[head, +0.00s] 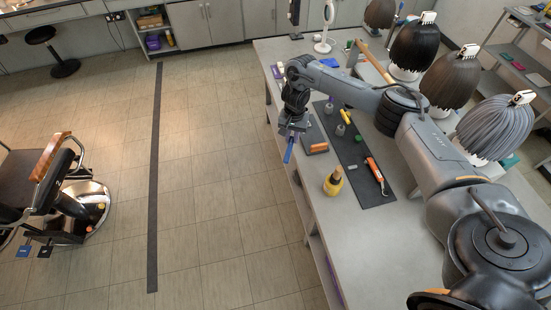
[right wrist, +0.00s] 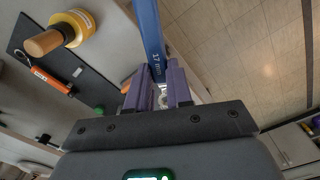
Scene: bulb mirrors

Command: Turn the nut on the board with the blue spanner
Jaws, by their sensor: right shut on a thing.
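The blue spanner (head: 288,151) hangs from my right gripper (head: 292,133) at the left edge of the grey bench. In the right wrist view, the blue spanner (right wrist: 149,38) bears "17 mm" and runs up between the purple fingers of my right gripper (right wrist: 159,82), which is shut on it. The spanner's far end is cut off by the top of that view. I cannot make out the nut or clearly identify its board in either view. My left gripper is not in view.
A dark mat (head: 347,145) on the bench (head: 388,228) holds an orange-handled tool (head: 375,172). Several wigged heads (head: 450,80) line the right side. The near bench is clear.

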